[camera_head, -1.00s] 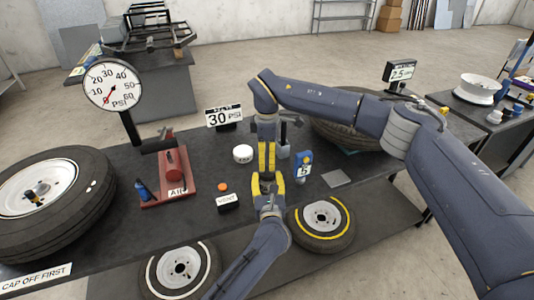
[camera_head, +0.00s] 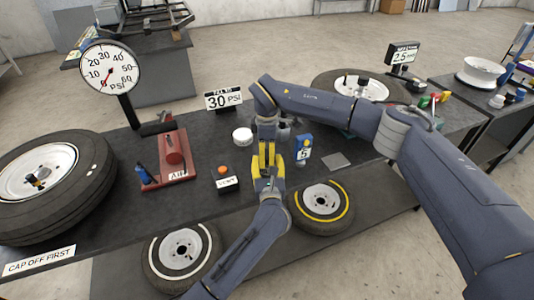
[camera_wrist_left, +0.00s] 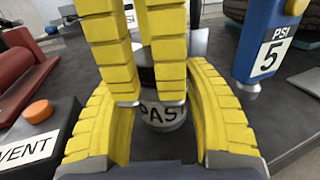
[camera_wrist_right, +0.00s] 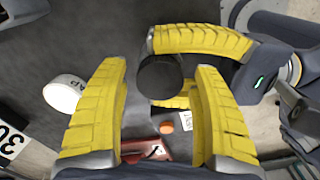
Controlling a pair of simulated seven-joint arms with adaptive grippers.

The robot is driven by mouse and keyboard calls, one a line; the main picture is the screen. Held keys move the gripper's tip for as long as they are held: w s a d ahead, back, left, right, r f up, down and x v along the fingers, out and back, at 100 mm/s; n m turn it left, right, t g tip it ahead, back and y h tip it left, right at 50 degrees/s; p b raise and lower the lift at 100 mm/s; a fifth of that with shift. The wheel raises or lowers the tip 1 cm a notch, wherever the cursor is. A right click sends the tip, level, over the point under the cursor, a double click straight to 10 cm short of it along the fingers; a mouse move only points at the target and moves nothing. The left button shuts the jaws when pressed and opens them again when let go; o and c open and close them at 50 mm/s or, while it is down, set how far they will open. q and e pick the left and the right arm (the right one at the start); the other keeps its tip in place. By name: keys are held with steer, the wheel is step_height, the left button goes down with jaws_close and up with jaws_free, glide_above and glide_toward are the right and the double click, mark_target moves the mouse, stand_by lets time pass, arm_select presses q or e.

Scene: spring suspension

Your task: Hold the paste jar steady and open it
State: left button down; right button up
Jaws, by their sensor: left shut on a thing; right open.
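The paste jar (camera_wrist_left: 163,115) is a small pot with a dark top and a white label partly reading "PAS". In the left wrist view it stands between the yellow fingers of my left gripper (camera_wrist_left: 160,118), which is shut on it low down. My right gripper (camera_wrist_right: 160,105) reaches down from above. Its open fingers are spread on either side of the jar's dark round top (camera_wrist_right: 160,77). Whether they touch the jar is unclear. In the head view both grippers overlap and hide the jar.
A white round tub (camera_head: 242,135) is just left of the grippers. A VENT box (camera_head: 228,184) with an orange button is nearer the front. A blue PSI gauge (camera_head: 304,149) stands close on the right. A flat grey plate (camera_head: 336,161) lies farther right.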

steer(key=c, duration=1.4)
steer(key=n, duration=0.6)
steer(key=shift+n, duration=0.3)
steer(key=shift+c, duration=0.2)
steer(key=o, duration=1.3)
